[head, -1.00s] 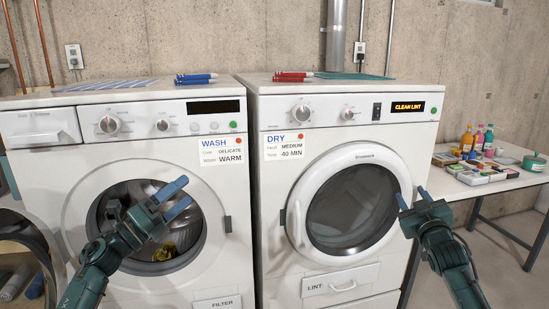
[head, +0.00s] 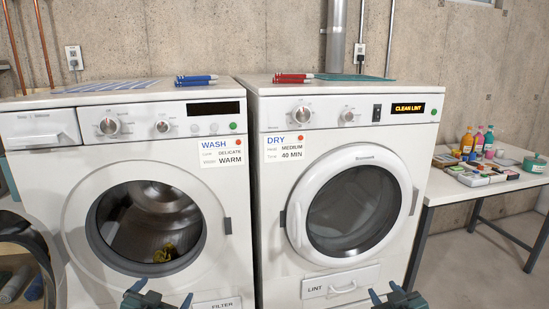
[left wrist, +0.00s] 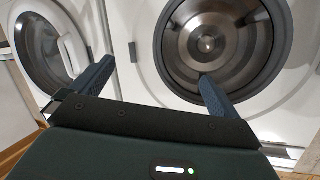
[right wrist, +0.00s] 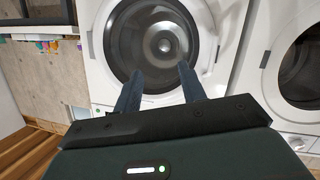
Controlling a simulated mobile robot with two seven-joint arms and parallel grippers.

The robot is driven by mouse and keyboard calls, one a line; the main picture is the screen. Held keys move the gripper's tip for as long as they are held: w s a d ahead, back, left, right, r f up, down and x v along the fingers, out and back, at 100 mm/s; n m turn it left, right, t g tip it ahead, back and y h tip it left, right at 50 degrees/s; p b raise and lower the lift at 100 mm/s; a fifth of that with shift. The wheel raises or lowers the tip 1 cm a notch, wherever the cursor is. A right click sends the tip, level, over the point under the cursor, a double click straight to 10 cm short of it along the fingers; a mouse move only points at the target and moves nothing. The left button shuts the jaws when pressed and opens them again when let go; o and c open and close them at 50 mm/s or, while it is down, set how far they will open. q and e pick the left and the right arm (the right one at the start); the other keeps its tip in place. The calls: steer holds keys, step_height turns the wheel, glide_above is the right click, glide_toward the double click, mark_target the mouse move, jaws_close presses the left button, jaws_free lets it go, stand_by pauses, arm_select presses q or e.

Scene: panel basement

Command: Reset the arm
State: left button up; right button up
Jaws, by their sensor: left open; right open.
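My left gripper (head: 162,293) is at the bottom edge of the head view, low in front of the washer (head: 75,185). It is open and its jaws are empty; the left wrist view shows its spread fingers (left wrist: 156,72). My right gripper (head: 385,292) is at the bottom edge too, low in front of the dryer (head: 268,210). It is open and empty, with its fingers apart in the right wrist view (right wrist: 160,72). Both arms are mostly below the head view.
The washer's drum is open with a small yellow item (head: 165,252) inside. The dryer door (head: 350,205) is shut and its display (head: 408,107) reads CLEAN LINT. A table (head: 500,190) with bottles stands at right.

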arm_select(q)
steer(key=s+d+f+g+h, duration=0.1)
steer(key=s+d+f, duration=0.2)
steer(key=s, duration=0.6)
steer(key=s+d+f+g+h, duration=0.1)
steer(key=s+d+f, duration=0.3)
steer(key=s, duration=0.6)
steer(key=s+d+f+g, duration=0.2)
steer(key=s+d, duration=0.3)
steer(key=s, duration=0.4)
steer(key=shift+s+d+f+n+h, duration=0.2)
steer(key=shift+s+f+n+h, duration=0.15)
steer(key=shift+f, duration=0.55)
arm_select(e)
steer(key=s+a+f+g+y, duration=0.1)
steer(key=s+a+f, duration=0.2)
steer(key=s, duration=0.6)
steer(key=s+a+f+g+y, duration=0.1)
steer(key=s+a+f, duration=0.3)
steer(key=s, duration=0.6)
steer(key=s+a+f+g, duration=0.2)
steer(key=s+a, duration=0.3)
steer(key=s, duration=0.4)
steer(key=shift+s+a+f+m+y, duration=0.2)
steer(key=shift+s+f+m+y, duration=0.15)
steer(key=shift+f, duration=0.55)
